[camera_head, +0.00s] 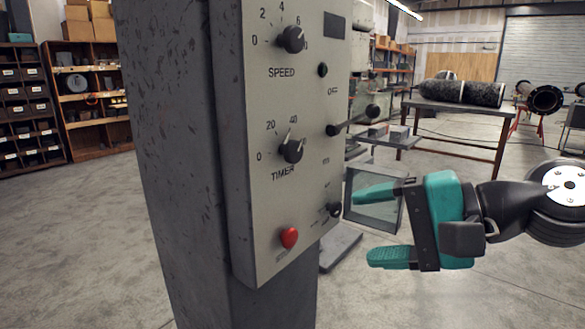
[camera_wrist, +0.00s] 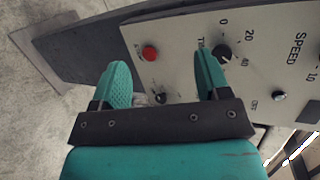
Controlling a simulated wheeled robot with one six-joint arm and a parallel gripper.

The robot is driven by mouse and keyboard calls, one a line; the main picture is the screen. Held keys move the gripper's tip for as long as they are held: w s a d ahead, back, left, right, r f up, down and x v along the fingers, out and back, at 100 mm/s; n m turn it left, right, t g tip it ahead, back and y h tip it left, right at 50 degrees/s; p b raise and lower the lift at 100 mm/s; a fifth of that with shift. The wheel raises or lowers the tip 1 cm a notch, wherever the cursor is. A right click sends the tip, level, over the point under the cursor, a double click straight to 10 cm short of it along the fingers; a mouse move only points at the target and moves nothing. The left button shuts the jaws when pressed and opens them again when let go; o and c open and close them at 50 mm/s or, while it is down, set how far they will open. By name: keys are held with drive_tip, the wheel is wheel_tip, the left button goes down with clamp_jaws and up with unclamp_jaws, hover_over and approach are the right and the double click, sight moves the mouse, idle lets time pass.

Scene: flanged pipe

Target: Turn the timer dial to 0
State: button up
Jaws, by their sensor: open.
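The timer dial (camera_head: 292,150) is a black knob at the middle of a grey control panel (camera_head: 262,205), with 0, 20 and 40 printed around it. Its pointer is small and seems to face the 40 side; the exact setting is hard to read. My gripper (camera_head: 380,226) has teal fingers, is open and empty, and is to the right of the panel in the head view, lower than the dial. In the wrist view, the timer dial (camera_wrist: 222,54) shows just beyond the right fingertip of my gripper (camera_wrist: 162,70), apart from it.
The speed dial (camera_head: 292,39) sits above the timer dial, and a red button (camera_head: 289,238) below. A small black knob (camera_head: 335,210) is near the gripper. A workbench (camera_head: 460,104) stands behind.

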drive_tip(key=w+d+r+m+t+y, duration=0.1)
drive_tip(key=w+d+r+m+t, duration=0.4)
drive_tip(key=m, duration=0.3)
drive_tip(key=p, duration=0.5)
approach(297, 153)
drive_tip(key=shift+m+t, duration=0.3)
drive_tip(key=shift+m, duration=0.1)
drive_tip(key=x, duration=0.9)
drive_tip(key=shift+w+a+f, duration=0.15)
drive_tip(key=shift+a, duration=0.25)
drive_tip(key=shift+b, duration=0.3)
drive_tip(key=c, duration=0.9)
